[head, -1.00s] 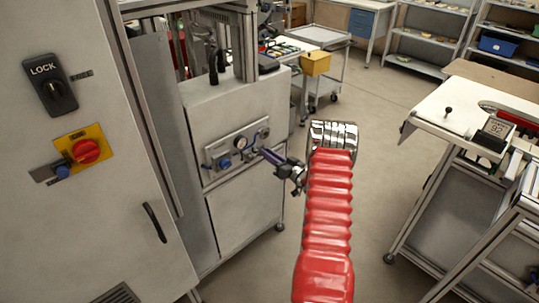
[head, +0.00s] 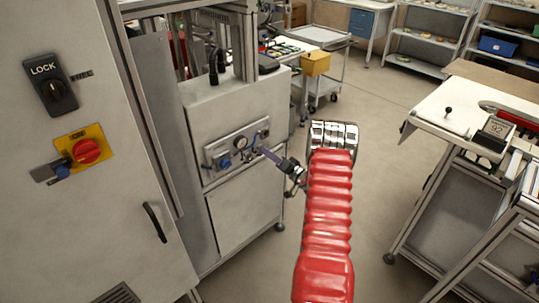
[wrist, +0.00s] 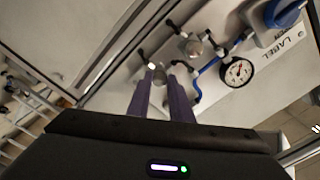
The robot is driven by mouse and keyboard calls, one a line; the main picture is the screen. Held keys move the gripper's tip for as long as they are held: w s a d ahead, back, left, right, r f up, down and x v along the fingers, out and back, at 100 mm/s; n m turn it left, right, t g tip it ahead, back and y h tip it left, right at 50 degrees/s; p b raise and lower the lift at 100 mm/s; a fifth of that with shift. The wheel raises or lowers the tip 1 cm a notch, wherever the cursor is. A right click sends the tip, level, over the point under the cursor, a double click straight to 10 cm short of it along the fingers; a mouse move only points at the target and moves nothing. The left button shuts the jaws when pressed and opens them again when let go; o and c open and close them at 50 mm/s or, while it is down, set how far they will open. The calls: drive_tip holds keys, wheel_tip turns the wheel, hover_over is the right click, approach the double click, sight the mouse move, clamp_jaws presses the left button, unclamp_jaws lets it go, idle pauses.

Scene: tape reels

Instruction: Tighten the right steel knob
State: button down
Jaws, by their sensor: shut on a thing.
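The right steel knob (wrist: 158,76) is a small round metal knob on the sloping grey panel, between the tips of my purple fingers in the wrist view. My gripper (wrist: 160,82) is shut on it, and the fingers hide part of it. A second steel knob (wrist: 193,47) sits beside it, clear of the fingers. In the head view my gripper (head: 264,151) reaches to the right part of the control panel (head: 211,153). The knob is too small to tell apart there.
A pressure gauge (wrist: 237,72), blue tubing and a blue knob (wrist: 284,12) are close by on the panel. A large cabinet (head: 110,190) stands at left. A workbench (head: 440,112) is at right, with open floor (head: 375,120) between.

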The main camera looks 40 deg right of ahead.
drive_tip(key=shift+d, duration=0.2)
drive_tip(key=c, duration=1.9)
unclamp_jaws()
drive_tip(key=o, duration=0.3)
drive_tip(key=shift+a, duration=0.1)
drive_tip(key=shift+s, duration=0.15)
drive_tip(key=s, duration=1.3)
drive_tip(key=shift+s+d+f, duration=0.1)
drive_tip(key=shift+s+d, duration=0.1)
drive_tip(key=shift+s, duration=0.1)
